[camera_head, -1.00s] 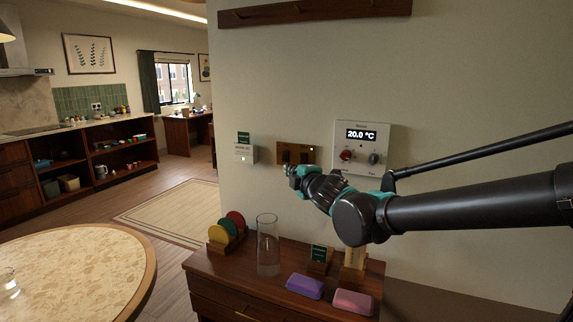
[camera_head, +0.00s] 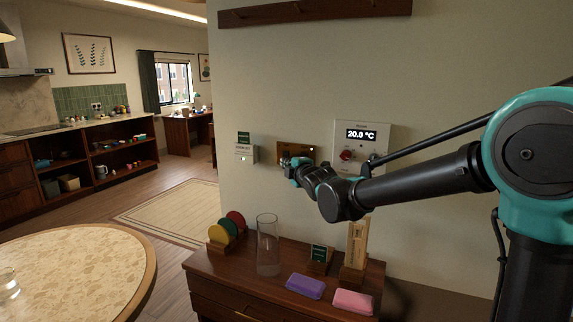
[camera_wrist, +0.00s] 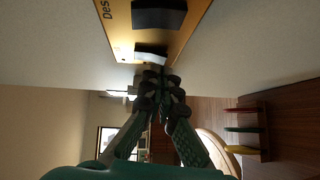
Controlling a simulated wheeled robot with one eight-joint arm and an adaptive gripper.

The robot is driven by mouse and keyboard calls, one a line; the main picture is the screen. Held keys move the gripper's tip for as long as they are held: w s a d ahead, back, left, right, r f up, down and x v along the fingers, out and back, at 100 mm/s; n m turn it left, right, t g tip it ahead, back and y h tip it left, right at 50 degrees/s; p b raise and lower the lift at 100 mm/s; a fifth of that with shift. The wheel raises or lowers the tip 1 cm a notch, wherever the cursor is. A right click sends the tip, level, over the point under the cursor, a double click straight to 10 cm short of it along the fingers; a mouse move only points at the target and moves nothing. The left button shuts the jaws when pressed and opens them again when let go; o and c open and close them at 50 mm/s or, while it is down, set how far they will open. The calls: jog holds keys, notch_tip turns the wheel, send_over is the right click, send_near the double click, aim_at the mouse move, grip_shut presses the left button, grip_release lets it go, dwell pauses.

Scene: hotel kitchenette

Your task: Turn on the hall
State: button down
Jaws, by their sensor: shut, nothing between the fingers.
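A brass switch plate (camera_head: 311,158) is on the wall, left of the thermostat. It also shows at the top of the wrist view (camera_wrist: 118,35), with lettering beginning "Des" and a dark rocker (camera_wrist: 160,16). A second rocker with a pale, bright face (camera_wrist: 150,56) is closer to my fingers. My gripper (camera_head: 289,164) is shut and empty in front of the plate's left and lower part. In the wrist view its fingertips (camera_wrist: 152,75) are at or very near the second rocker; contact cannot be told. The gripper hides part of the plate; no hall label is readable.
A white thermostat (camera_head: 376,136) reading 20.0 °C is right of the plate, partly behind my arm. Below, a wooden cabinet (camera_head: 235,280) bears a glass vase (camera_head: 268,246), colored discs and two soap-like blocks.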

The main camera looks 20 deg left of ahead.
jog(key=shift+w, duration=0.3)
jog(key=shift+w+f, duration=0.15)
jog(key=shift+w, duration=0.05)
dwell(0.3)
